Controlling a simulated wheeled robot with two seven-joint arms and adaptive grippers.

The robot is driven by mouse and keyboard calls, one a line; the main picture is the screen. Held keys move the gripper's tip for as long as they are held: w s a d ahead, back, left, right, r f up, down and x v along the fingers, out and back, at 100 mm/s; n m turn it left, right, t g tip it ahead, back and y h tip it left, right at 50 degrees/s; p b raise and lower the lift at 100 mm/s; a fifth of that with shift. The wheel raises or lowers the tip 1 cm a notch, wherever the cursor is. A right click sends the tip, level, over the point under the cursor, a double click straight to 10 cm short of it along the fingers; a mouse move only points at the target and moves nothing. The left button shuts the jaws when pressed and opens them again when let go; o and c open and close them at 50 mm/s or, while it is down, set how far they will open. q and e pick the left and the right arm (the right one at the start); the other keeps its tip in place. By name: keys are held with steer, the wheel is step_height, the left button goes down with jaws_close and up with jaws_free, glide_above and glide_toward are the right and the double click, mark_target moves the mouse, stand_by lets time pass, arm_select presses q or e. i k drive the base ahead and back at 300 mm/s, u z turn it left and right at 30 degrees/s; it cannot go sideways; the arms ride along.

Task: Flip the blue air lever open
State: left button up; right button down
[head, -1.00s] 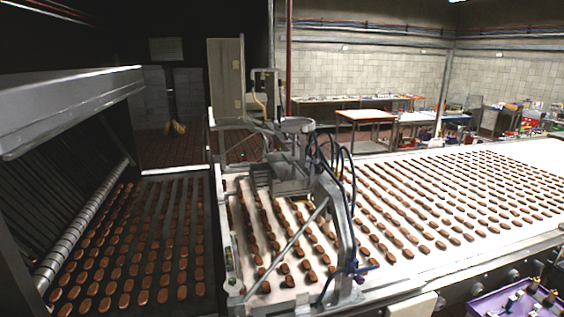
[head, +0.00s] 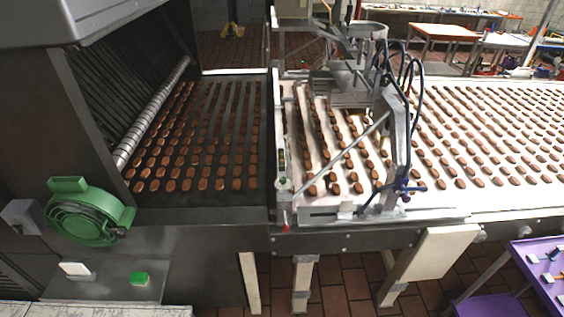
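A small blue lever (head: 409,188) sits on a fitting low on the near upright of the grey depositor frame (head: 397,140). It looks roughly level and points right, but it is too small to tell its exact setting. Dark blue hoses (head: 413,85) loop above it down the upright. The frame stands over the white conveyor belt (head: 455,150) with rows of brown biscuits. Neither of my grippers is in view.
A dark oven-like machine with a green round fan (head: 88,212) stands at left. A purple cart (head: 535,262) with small items is at lower right. A pale box (head: 432,252) hangs below the conveyor edge. Tiled floor (head: 345,285) shows in front.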

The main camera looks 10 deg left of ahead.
mark_target(404, 189)
steer(key=u, duration=0.05)
steer(key=k, duration=0.6)
steer(key=z, duration=0.4)
steer(key=i, duration=1.05)
steer(key=u, duration=0.75)
